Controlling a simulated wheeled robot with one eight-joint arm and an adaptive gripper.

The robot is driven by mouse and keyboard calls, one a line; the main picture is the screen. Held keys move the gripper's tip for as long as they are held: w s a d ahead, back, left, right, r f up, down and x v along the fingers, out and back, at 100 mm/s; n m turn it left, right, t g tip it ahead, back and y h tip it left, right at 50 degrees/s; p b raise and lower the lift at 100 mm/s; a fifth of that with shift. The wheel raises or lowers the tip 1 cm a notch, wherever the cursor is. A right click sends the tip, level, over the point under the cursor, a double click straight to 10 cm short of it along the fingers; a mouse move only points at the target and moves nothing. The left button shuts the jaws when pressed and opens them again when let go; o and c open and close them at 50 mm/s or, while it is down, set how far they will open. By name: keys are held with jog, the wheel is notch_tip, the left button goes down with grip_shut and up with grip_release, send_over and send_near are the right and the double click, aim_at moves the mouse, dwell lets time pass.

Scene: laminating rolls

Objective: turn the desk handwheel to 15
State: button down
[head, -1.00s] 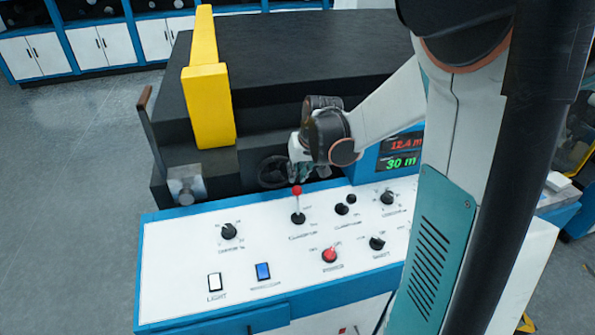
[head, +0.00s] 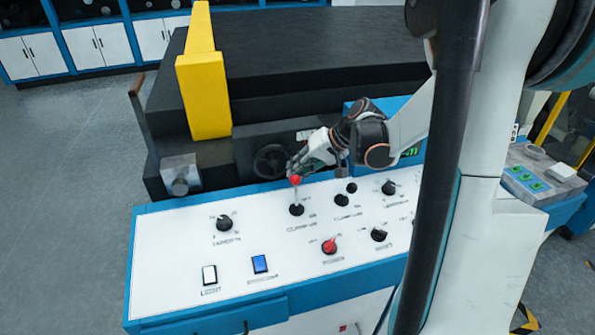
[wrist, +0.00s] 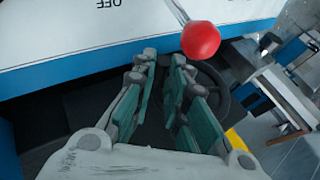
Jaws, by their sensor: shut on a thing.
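The dark handwheel (head: 272,162) is on the front of the black machine, just behind the desk's back edge. My gripper (head: 296,168) is at its right side, above the desk edge. In the wrist view, the green-padded fingers (wrist: 160,62) stand with a narrow gap, and the wheel's rim (wrist: 228,98) shows behind and beside the right finger. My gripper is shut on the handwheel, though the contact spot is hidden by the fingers. No number on the wheel can be read.
A lever with a red ball (head: 295,181) stands just in front of the fingers; the ball also shows close by in the wrist view (wrist: 201,40). The white desk panel (head: 180,245) carries knobs and switches. The display (head: 411,152) is mostly behind my arm.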

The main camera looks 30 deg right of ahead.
jog(key=shift+f+m+t+y+b, duration=0.3)
jog(key=shift+f+t+y+b, duration=0.1)
jog(key=shift+f+y+b, duration=0.6)
jog(key=shift+a+y+b, duration=0.15)
jog(key=shift+y+b, duration=0.35)
jog(key=shift+b, duration=0.25)
jog(key=c, duration=1.6)
grip_release()
jog(key=v, duration=1.2)
jog(key=shift+s+f, duration=0.15)
